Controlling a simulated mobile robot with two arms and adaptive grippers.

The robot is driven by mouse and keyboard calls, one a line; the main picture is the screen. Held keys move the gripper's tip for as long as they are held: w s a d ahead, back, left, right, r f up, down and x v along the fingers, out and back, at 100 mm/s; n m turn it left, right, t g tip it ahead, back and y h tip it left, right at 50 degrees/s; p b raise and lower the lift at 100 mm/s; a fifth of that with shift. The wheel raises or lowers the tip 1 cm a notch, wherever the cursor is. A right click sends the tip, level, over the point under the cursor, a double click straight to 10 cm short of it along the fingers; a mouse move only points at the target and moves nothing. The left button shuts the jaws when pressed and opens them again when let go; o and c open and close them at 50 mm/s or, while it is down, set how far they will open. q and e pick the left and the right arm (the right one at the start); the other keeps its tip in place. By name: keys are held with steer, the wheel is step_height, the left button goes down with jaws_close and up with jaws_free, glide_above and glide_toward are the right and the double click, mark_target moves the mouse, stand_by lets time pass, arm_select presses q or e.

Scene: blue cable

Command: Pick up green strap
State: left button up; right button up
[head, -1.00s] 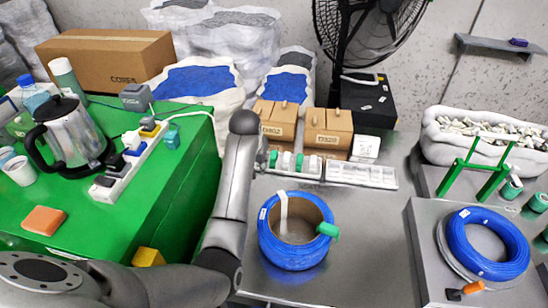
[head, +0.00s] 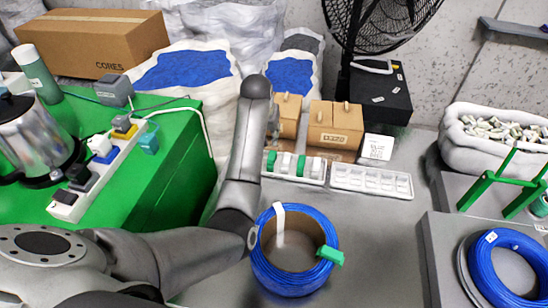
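Green rolls that look like strap (head: 271,161) stand with white ones in a small white tray (head: 296,177) at the centre. A separate green piece (head: 330,255) sits on the right side of a blue cable coil (head: 290,276), and a white band (head: 280,217) hangs over its inner left edge. I cannot tell which green item is the strap. My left arm comes in from the left and rises just left of the tray and coil. Its fingertips are hidden or indistinct, so I cannot tell their state. My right gripper is out of view.
An empty white divided tray (head: 371,181) and small cardboard boxes (head: 335,125) stand beside and behind the rolls. A green-topped bench (head: 170,160) with a power strip (head: 98,180) is at left. A second blue coil (head: 512,268) lies lower right. Grey table around the coil is clear.

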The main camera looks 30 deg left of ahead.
arm_select(q)
steer(key=f, duration=0.1)
steer(key=b, duration=0.6)
glide_toward(271, 157)
steer(key=f, duration=0.1)
steer(key=x, duration=0.5)
steer(key=shift+w+a+f, duration=0.1)
steer(key=shift+w+f, duration=0.05)
steer(key=shift+w+x, duration=0.15)
steer(key=shift+x, duration=1.15)
steer(key=shift+w+x, duration=0.1)
steer(key=shift+x, duration=1.2)
steer(key=shift+c, duration=0.2)
steer(key=c, duration=0.5)
